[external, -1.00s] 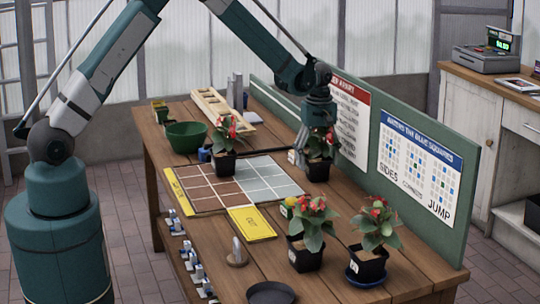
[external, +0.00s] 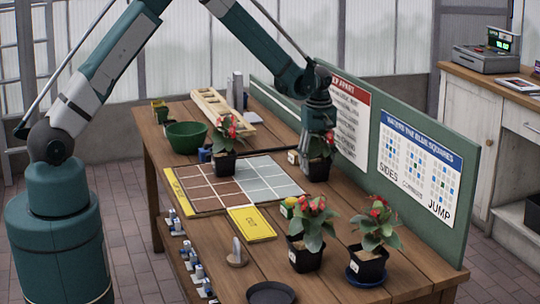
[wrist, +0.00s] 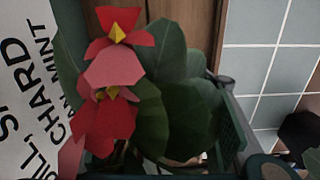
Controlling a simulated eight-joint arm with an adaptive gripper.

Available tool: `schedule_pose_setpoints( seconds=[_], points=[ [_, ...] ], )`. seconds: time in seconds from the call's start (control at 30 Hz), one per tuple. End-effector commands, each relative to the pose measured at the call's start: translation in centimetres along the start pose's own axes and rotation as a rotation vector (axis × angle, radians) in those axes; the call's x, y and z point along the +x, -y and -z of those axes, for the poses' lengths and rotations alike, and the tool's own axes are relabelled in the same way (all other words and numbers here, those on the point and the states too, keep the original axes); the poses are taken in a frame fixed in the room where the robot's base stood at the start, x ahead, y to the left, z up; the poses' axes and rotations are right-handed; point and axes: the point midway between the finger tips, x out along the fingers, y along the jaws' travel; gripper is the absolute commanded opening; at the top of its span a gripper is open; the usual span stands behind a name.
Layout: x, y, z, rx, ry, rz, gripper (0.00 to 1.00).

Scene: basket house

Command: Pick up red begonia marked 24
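A red begonia in a dark pot (external: 318,171) stands at the back of the table near the green board. My gripper (external: 320,147) is down at this plant, overlapping its leaves. In the wrist view its red flowers (wrist: 108,75) and dark green leaves (wrist: 180,110) fill the left and middle. The fingers are mostly hidden, so their opening is unclear. Pot markings are too small to read, so I cannot tell which is 24.
A brown and grey grid board (external: 215,197) lies mid-table with a yellow card (external: 250,224). A green bowl (external: 187,137) and wooden tray (external: 225,108) are at the back left. The green board (external: 425,215) closes the right side. A dark dish (external: 271,294) is in front.

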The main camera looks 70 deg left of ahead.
Motion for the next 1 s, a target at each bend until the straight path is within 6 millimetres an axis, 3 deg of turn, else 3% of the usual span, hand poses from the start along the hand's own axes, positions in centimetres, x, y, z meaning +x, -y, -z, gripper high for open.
schedule_pose_setpoints(
  seconds=[0.47, 1.0],
  points=[
    [-1.0, 0.0, 0.0, 0.000, 0.000, 0.000, 0.33],
    [-8.2, 0.0, 0.0, 0.000, 0.000, 0.000, 0.33]
  ],
)
